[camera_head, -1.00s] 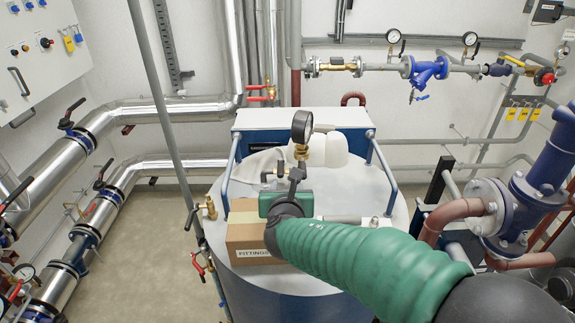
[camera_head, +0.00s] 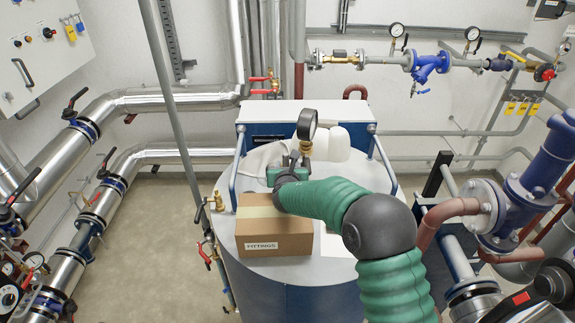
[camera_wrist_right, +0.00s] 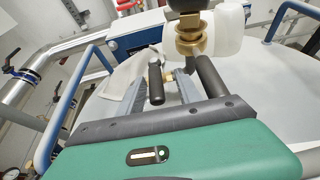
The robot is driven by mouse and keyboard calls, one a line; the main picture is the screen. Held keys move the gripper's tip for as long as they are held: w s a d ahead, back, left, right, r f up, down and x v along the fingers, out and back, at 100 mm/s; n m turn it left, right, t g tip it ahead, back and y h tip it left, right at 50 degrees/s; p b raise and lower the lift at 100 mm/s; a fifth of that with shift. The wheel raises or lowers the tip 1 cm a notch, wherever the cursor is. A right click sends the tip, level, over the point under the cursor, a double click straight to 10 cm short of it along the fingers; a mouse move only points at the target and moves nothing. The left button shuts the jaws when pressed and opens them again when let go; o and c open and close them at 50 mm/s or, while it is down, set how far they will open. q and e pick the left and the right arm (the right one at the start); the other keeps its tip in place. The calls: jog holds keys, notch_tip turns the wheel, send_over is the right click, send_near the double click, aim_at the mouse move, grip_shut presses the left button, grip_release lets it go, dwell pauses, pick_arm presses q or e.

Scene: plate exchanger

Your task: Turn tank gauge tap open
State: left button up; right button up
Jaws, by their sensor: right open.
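The tank gauge (camera_head: 307,124) stands upright on a brass fitting on top of the round tank (camera_head: 318,268). The brass fitting (camera_wrist_right: 190,38) shows at the top of the right wrist view. My right gripper (camera_head: 291,160) is at the gauge's base, just in front of it, with its green body hiding part of the pipework. In the right wrist view, my gripper (camera_wrist_right: 160,72) has its two grey fingers apart. The tap's black handle (camera_wrist_right: 156,85) stands between them, with brass behind it. I cannot tell whether either finger touches it. My left gripper is not in view.
A cardboard box marked FITTINGS (camera_head: 272,238) sits on the tank top under my forearm. A blue rail (camera_head: 238,172) and a white jug (camera_head: 339,144) are close to the gauge. Blue pump pipework (camera_head: 535,190) stands at the right.

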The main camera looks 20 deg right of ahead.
jog(key=shift+w+a, duration=0.15)
jog(key=shift+a, duration=0.15)
jog(key=shift+c, duration=0.5)
jog(key=shift+s+a+r, duration=0.45)
jog(key=shift+s+r, duration=0.1)
jog(key=shift+s, duration=0.05)
jog(key=c, duration=0.5)
jog(key=shift+s+a+r, duration=0.1)
jog(key=shift+s+r, duration=0.05)
jog(key=shift+s, duration=0.15)
jog(key=shift+c, duration=1.2)
jog(key=shift+s+d, duration=0.1)
jog(key=shift+d, duration=0.3)
grip_shut()
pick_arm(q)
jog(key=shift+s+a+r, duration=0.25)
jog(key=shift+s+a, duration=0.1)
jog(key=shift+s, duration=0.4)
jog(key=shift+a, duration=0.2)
pick_arm(e)
jog(key=shift+a, duration=0.2)
